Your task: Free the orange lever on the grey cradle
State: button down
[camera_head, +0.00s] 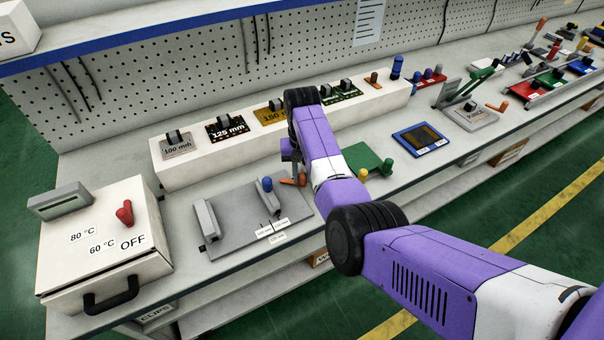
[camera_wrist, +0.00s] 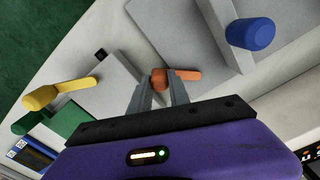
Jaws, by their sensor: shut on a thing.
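The grey cradle (camera_head: 235,218) lies flat on the bench, with two raised grey walls and a blue-topped handle (camera_head: 267,184). The orange lever (camera_head: 288,181) is at the cradle's right edge, partly hidden behind my purple arm in the head view. In the wrist view the orange lever (camera_wrist: 185,75) lies across the tips of my gripper (camera_wrist: 160,88). The jaws are shut on its rounded end, and its bar points right toward the cradle. The blue handle (camera_wrist: 250,33) stands at upper right there. In the head view my gripper is mostly hidden behind my arm.
A white box with a red knob (camera_head: 125,212) stands left of the cradle. A raised white ledge (camera_head: 200,172) with several boards runs behind it. A green plate (camera_head: 366,158) with yellow and green handles is close on the right. A blue-framed panel (camera_head: 422,140) lies beyond.

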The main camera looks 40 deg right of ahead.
jog(key=c, duration=1.2)
grip_release()
jog(key=shift+d, duration=0.1)
